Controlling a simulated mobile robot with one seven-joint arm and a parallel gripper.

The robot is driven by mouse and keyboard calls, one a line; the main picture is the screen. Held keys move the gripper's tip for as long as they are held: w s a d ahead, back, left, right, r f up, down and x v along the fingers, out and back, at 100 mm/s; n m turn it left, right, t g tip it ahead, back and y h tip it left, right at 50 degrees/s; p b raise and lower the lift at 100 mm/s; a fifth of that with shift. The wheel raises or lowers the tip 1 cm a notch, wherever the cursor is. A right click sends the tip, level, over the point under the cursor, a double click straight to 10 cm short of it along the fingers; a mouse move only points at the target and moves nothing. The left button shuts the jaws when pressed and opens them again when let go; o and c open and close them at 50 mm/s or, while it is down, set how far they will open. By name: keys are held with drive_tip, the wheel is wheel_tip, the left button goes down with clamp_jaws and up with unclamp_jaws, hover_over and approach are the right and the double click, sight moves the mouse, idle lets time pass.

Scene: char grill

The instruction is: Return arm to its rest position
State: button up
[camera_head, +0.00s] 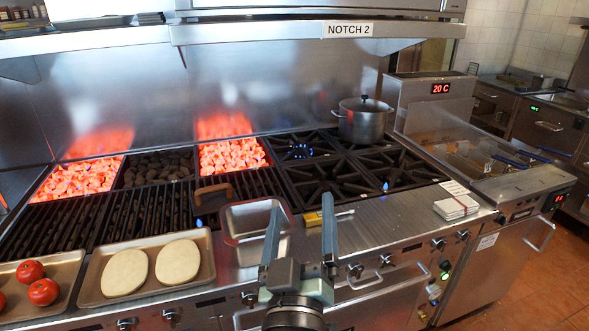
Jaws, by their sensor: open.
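My gripper (301,228) is in the camera view at the lower middle, its two blue-grey fingers pointing up and away from me. The fingers are apart and I see nothing held between them. It appears in front of the grill's steel front ledge (385,222). A square metal pan (232,240) shows just left of the left finger. A small brush-like tool with a yellow part (312,219) lies on the ledge, partly hidden behind the right finger. The height of my gripper above the ledge cannot be told.
A tray (88,296) with two dough rounds (177,262) and another tray with tomatoes (43,292) lie left. Glowing coals (232,155) and grates are behind. A lidded pot (363,120) stands on the back burner. White cards (456,207) lie right, near the fryer (480,160).

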drive_tip(key=s+r+m+t, duration=0.1)
drive_tip(key=s+r, duration=0.3)
drive_tip(key=r, duration=0.6)
drive_tip(key=s+r+m+t+y, duration=0.1)
drive_tip(key=s+r, duration=0.4)
drive_tip(key=r, duration=0.6)
drive_tip(key=s+r+m+t, duration=0.2)
drive_tip(key=s+r+t, duration=0.2)
drive_tip(key=r, duration=0.6)
drive_tip(key=shift+s+a+r+m, duration=0.15)
drive_tip(key=shift+s+a+m, duration=0.25)
drive_tip(key=shift+s+a, duration=0.05)
drive_tip(key=shift+w, duration=0.1)
